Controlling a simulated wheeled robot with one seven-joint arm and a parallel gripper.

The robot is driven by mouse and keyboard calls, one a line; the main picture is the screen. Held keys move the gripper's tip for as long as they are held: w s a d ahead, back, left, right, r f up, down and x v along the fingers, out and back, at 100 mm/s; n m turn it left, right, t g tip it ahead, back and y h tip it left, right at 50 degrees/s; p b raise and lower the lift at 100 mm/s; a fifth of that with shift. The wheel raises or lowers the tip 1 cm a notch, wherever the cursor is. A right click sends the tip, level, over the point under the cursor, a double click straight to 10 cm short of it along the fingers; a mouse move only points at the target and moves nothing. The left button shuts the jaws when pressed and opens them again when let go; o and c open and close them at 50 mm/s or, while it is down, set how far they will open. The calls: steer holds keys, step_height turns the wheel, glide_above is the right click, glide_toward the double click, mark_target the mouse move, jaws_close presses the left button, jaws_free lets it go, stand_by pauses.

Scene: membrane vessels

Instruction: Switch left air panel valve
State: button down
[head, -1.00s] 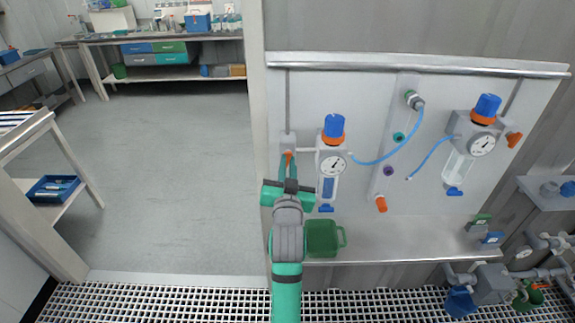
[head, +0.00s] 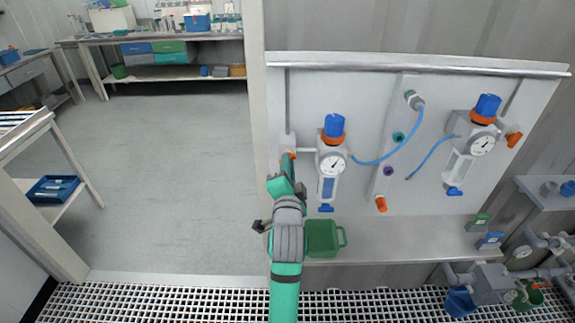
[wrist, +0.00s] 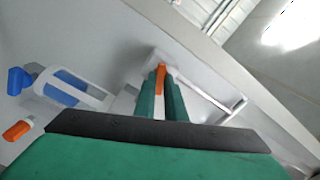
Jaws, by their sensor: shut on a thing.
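The left air panel valve is a grey block (head: 287,142) with an orange handle (head: 290,155), at the left edge of the white panel. My gripper (head: 288,163) is at this valve, its green fingers reaching up to the handle. In the wrist view the orange handle (wrist: 160,72) sits between the two green fingertips (wrist: 161,84), and the gripper is shut on it. The lower part of the handle is partly hidden by the fingers. In the wrist view the gripper looks rolled relative to the panel.
A regulator with a blue knob (head: 334,126) and gauge stands close to the right of the valve. A green container (head: 322,238) sits on the ledge below. A second regulator (head: 470,145) and blue hoses are farther right. Open floor (head: 170,180) lies to the left.

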steer(key=m, duration=0.5)
steer(key=shift+a, duration=0.1)
stand_by(0.5)
steer(key=c, duration=1.8)
jaws_free()
steer(key=s, duration=1)
steer(key=shift+s, duration=0.4)
